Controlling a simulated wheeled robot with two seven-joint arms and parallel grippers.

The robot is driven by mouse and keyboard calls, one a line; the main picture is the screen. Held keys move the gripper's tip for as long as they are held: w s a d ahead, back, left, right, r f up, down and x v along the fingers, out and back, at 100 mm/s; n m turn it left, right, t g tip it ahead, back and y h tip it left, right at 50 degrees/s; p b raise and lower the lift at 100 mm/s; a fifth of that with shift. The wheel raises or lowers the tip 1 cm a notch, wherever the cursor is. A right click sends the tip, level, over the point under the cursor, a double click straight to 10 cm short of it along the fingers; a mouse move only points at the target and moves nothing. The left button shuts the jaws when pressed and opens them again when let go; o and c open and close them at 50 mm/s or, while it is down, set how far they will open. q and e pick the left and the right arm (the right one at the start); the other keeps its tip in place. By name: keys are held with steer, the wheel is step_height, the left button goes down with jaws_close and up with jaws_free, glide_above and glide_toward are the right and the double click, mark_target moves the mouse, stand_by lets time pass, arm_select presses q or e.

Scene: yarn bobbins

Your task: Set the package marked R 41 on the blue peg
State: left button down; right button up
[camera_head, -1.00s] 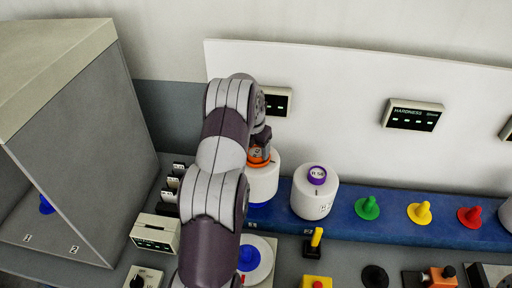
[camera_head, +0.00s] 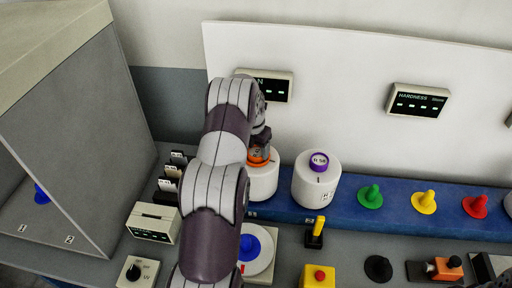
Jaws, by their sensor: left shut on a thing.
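A white package (camera_head: 263,182) with an orange top stands at the left end of the blue shelf. Its R number cannot be read from here. My left gripper (camera_head: 261,147) is shut on its orange top from above, and my arm hides its left side. The package looks upright and at or very close to the shelf; whether a peg is inside it is hidden. Another blue peg (camera_head: 41,195) is inside the grey cabinet. My right gripper is not in view.
A white package with a purple top (camera_head: 318,181) stands just right of the held one. Green (camera_head: 370,194), yellow (camera_head: 424,201) and red (camera_head: 475,206) pegs are bare on the blue shelf (camera_head: 345,208). A yellow-handled lever (camera_head: 315,234) stands in front.

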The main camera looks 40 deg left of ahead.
arm_select(q)
steer(key=shift+f, duration=0.1)
stand_by(0.5)
steer(key=shift+c, duration=2.2)
jaws_free()
steer(key=o, duration=0.3)
steer(key=shift+s+d+f, duration=0.1)
steer(key=shift+s, duration=0.05)
steer(key=shift+r+b, duration=0.25)
steer(key=shift+b, duration=0.25)
steer(key=r+b, duration=0.1)
steer(key=r, duration=0.1)
steer(key=r+b, duration=0.1)
steer(key=r, duration=0.1)
steer(key=r+b, duration=0.1)
steer(key=r, duration=0.1)
steer(key=shift+s, duration=0.25)
steer(key=r+p, duration=0.1)
steer(key=r, duration=0.1)
steer(key=r+p, duration=0.1)
steer(key=r, duration=0.1)
steer(key=s+r, duration=0.1)
steer(key=r, duration=0.1)
steer(key=shift+r+p, duration=0.2)
steer(key=shift+p, duration=0.2)
